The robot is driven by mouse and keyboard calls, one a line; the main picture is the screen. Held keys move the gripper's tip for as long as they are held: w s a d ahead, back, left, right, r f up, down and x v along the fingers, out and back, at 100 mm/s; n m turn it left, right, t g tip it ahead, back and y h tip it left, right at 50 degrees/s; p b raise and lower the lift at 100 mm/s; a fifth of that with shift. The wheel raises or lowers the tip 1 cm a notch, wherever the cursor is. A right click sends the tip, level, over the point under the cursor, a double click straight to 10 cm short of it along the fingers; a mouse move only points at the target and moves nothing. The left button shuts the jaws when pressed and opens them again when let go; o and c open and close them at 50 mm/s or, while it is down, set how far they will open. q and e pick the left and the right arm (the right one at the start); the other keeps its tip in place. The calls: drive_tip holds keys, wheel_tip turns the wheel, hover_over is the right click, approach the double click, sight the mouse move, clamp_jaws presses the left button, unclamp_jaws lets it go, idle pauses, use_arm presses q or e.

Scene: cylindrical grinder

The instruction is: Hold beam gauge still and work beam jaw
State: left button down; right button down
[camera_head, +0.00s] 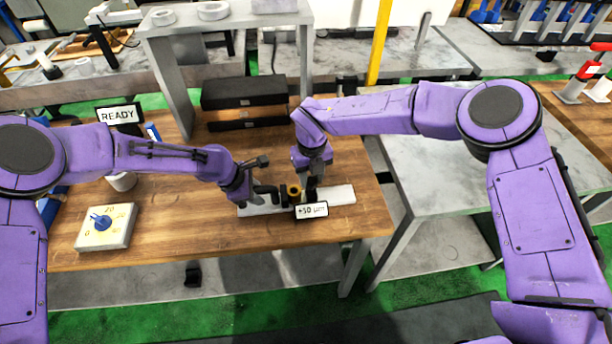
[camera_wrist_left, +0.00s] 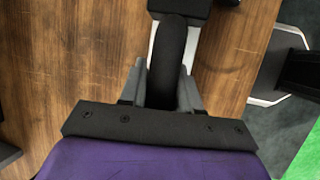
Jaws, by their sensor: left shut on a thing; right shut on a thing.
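The beam gauge (camera_head: 264,189) is black and sits on a pale bar (camera_head: 340,195) near the table's front right. A small display (camera_head: 311,210) in front of it reads what looks like +50 µm, and a yellow ring (camera_head: 294,190) shows at its middle. My left gripper (camera_head: 250,196) is shut on the gauge's left end. In the left wrist view its grey fingers (camera_wrist_left: 172,95) sit on both sides of a rounded black bar (camera_wrist_left: 171,45). My right gripper (camera_head: 313,182) points down, shut on the beam jaw at the gauge's right; its fingertips and the jaw are mostly hidden.
A dial box (camera_head: 106,227) with a blue knob stands at the table's left. A READY sign (camera_head: 120,115) and a white cup (camera_head: 121,181) stand behind it. The wooden table (camera_head: 190,235) is clear in front.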

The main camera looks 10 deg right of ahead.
use_arm(q)
drive_tip(key=shift+w, duration=0.1)
use_arm(e)
drive_tip(key=d, duration=0.7)
use_arm(q)
drive_tip(key=shift+a, duration=0.1)
use_arm(e)
drive_tip(key=c, duration=0.7)
unclamp_jaws()
drive_tip(key=shift+a, duration=0.1)
drive_tip(key=shift+r, duration=0.25)
wheel_tip(320, 180, up, 12)
drive_tip(key=shift+f, duration=0.25)
